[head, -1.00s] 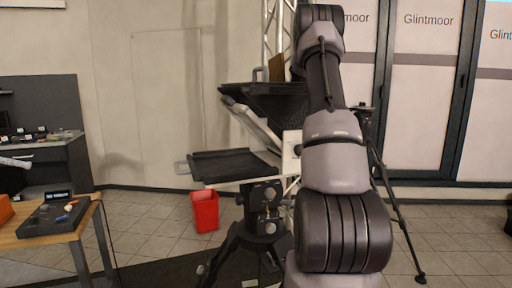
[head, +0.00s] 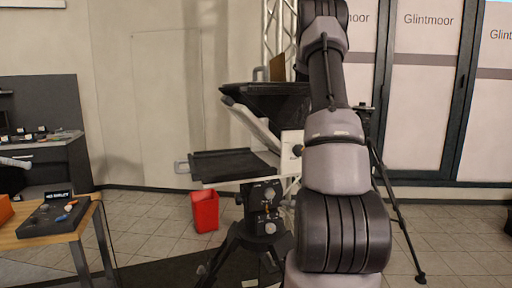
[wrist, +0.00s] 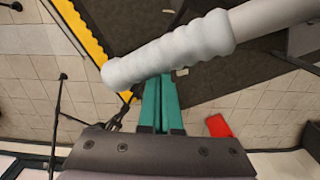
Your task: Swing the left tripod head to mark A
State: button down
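The left tripod head (head: 262,195) is dark with knobs. It sits on black legs under a rig with a flat black tray, left of my arm in the head view. A pale ribbed handle grip (wrist: 170,50) on a grey bar crosses the wrist view at a slant; I take it for a pan handle. My gripper (wrist: 165,95) has teal fingers close together, apparently shut. The handle passes across the camera side of the fingers, not visibly between them. Whether they touch is unclear. I cannot make out mark A.
A red bin (head: 205,211) stands left of the tripod and also shows in the wrist view (wrist: 218,126). Another tripod (head: 391,195) stands right of my arm. A wooden table (head: 63,234) is at the left. A yellow strip (wrist: 84,40) crosses the floor.

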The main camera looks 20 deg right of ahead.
jog(key=shift+s, duration=0.15)
jog(key=shift+s+d, duration=0.3)
jog(key=shift+s, duration=0.75)
dwell(0.3)
jog(key=shift+s+d, duration=0.2)
jog(key=shift+s, duration=1.85)
jog(key=shift+s+d, duration=0.1)
jog(key=shift+s, duration=1.1)
